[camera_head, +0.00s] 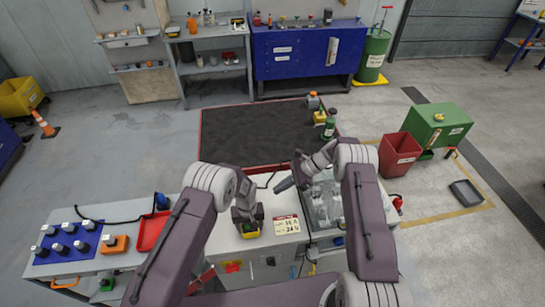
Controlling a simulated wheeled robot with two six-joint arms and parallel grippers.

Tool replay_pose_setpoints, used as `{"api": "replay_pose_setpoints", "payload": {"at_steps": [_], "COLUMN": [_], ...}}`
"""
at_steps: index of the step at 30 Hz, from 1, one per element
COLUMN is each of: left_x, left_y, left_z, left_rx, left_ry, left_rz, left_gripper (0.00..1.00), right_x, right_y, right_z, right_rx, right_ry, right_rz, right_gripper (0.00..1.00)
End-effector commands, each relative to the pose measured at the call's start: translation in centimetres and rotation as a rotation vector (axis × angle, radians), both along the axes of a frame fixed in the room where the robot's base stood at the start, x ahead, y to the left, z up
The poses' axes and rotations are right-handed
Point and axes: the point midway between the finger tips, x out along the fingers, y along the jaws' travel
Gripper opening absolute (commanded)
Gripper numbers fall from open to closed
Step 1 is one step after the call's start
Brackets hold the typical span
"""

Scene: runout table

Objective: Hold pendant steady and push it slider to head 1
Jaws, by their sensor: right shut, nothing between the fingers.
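A small yellow-green and dark thing (251,233), which looks like the pendant, is on the grey bench top left of the white card (286,224). My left gripper (249,220) points down right at it, its fingers over its upper part. They hide much of it, and I cannot tell whether they are closed on it. My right gripper (279,188) is shut and empty, up and to the right of the left one, pointing left and down. A slider and its head marks are too small or hidden to make out.
A grey machine block (323,205) stands right of the card. A red tray (154,231) and a blue mat (66,244) with several dark-and-silver pieces lie at left. A dark mat with a red border (255,135) lies beyond. Red (400,155) and green (438,124) bins stand right.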

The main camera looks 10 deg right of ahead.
Motion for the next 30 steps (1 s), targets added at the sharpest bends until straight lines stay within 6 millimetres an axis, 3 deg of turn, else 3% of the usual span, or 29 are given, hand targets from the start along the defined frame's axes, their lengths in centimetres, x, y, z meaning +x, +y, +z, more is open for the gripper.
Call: {"api": "replay_pose_setpoints", "payload": {"at_steps": [2, 13, 24, 30], "left_x": [0.0, 0.1, 0.1, 0.0], "left_y": [0.0, 0.0, -0.1, 0.0], "left_z": [0.0, 0.6, 9.3, 11.8], "left_rx": [0.0, -0.001, -0.002, 0.0], "left_ry": [-0.001, -0.001, -0.004, -0.001], "left_rz": [0.0, 0.0, 0.0, 0.0], "left_gripper": [0.85, 0.85, 0.85, 0.85], "right_x": [0.0, 0.0, 0.0, 0.0], "right_y": [0.0, 0.0, 0.0, 0.0], "right_z": [0.0, 0.0, 0.0, 0.0], "right_rx": [0.0, 0.0, 0.0, 0.0], "right_ry": [0.0, 0.0, 0.0, 0.0], "right_rz": [0.0, 0.0, 0.0, 0.0], "right_gripper": [0.0, 0.0, 0.0, 0.0]}}
